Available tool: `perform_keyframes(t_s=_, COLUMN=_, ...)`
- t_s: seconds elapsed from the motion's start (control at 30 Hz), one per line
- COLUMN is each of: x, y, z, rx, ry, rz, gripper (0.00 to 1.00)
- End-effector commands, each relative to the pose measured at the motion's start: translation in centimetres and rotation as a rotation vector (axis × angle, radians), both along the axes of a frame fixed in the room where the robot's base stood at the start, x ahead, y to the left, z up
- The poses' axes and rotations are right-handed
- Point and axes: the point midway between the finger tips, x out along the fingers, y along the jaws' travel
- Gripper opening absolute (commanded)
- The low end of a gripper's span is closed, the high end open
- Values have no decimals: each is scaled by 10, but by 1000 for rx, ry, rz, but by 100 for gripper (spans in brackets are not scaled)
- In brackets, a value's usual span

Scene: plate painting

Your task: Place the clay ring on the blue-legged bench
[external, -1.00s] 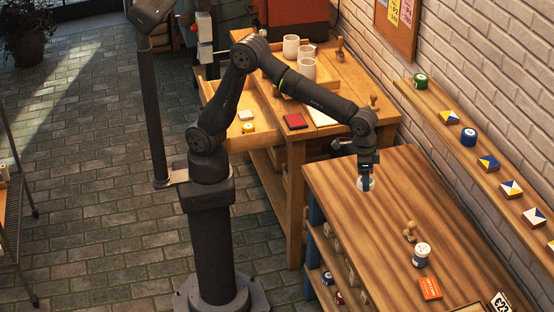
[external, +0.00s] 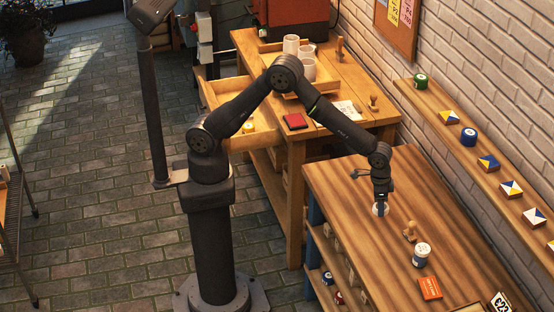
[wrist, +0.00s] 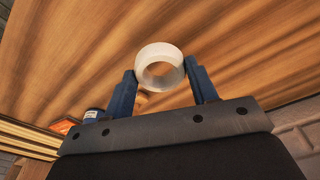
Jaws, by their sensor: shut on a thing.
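The clay ring (wrist: 147,53) is a pale, whitish ring with an open hole. In the wrist view it sits between the two blue fingers of my gripper (wrist: 160,78), which is shut on it. The blue-legged bench (external: 345,182) has a striped wooden top and a blue leg at its left corner. In the external view my gripper (external: 380,207) points down over the left-middle part of the bench top, with the pale ring (external: 377,211) at its tip. I cannot tell whether the ring touches the wood.
A wooden stamp (external: 410,232), a white-and-blue can (external: 421,254) and an orange card (external: 430,289) stand to the right of my gripper on the bench. A wall shelf (external: 500,180) with paint pots and tiles runs behind. The far-left bench top is clear.

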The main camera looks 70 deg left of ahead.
Motion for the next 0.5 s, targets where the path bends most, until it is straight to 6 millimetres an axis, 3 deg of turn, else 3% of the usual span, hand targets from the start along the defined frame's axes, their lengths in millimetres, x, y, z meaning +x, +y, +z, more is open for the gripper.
perform_keyframes(t_s=0.23, x=11, y=5, z=-13, rx=1, ry=2, rz=-1, gripper=30)
perform_keyframes(t_s=0.5, x=10, y=5, z=-47, rx=2, ry=1, rz=0, gripper=30)
